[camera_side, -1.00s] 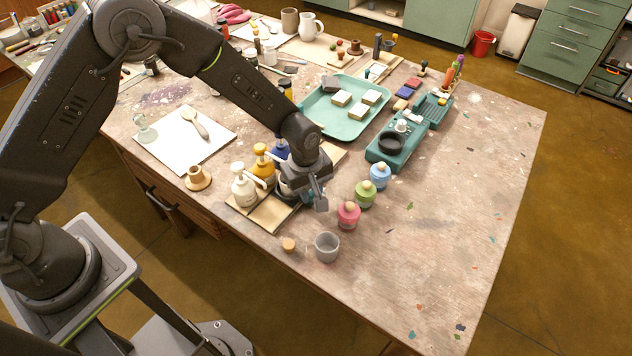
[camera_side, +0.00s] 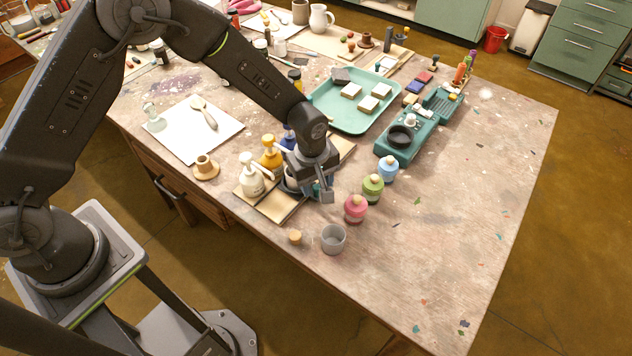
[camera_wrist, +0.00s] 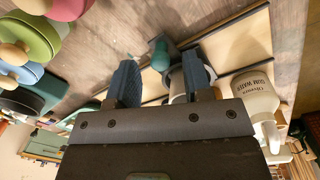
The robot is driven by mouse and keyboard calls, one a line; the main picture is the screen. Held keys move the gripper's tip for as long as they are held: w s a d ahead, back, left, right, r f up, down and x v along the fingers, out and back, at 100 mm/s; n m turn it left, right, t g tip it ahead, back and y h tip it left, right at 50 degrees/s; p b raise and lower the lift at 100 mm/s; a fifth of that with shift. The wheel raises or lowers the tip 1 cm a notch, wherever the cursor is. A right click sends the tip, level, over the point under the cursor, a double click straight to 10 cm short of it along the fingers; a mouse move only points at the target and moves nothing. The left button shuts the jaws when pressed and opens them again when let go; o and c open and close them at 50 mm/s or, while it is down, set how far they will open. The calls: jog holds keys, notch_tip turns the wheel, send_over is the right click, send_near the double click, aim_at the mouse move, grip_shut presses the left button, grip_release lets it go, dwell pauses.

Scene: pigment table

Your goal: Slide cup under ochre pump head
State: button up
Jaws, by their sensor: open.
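My gripper (camera_side: 322,192) is low at the right end of the pump row, pointing down. In the wrist view its two fingers (camera_wrist: 160,68) stand apart. A small teal thing (camera_wrist: 160,54) and a pale rounded shape show between or beyond them; I cannot tell whether either is touched. The yellow ochre pump bottle (camera_side: 270,157) stands between the white pump bottle (camera_side: 250,180) and the blue one (camera_side: 287,138). The white one, labelled gum water, also shows in the wrist view (camera_wrist: 252,100).
Pink (camera_side: 355,209), green (camera_side: 372,189) and light blue (camera_side: 388,170) jars stand right of my gripper. A cork (camera_side: 295,238) lies left of the grey cup. A teal tray (camera_side: 350,120) and teal scale (camera_side: 396,152) are behind. The right table is mostly clear.

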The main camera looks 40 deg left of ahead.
notch_tip(320, 180, up, 13)
jog(key=shift+s+a, duration=0.25)
jog(key=shift+s, duration=0.2)
jog(key=s+a+r+m+t, duration=0.3)
jog(key=s+a+r+m, duration=0.45)
jog(key=r, duration=0.65)
jog(key=s+a+r+m+t, duration=0.1)
jog(key=s+a+m, duration=0.1)
jog(key=s, duration=0.5)
jog(key=s+a+r+m, duration=0.1)
jog(key=s+a+m, duration=0.2)
jog(key=s, duration=0.4)
jog(key=shift+s+a+t, duration=0.3)
jog(key=shift+t, duration=0.1)
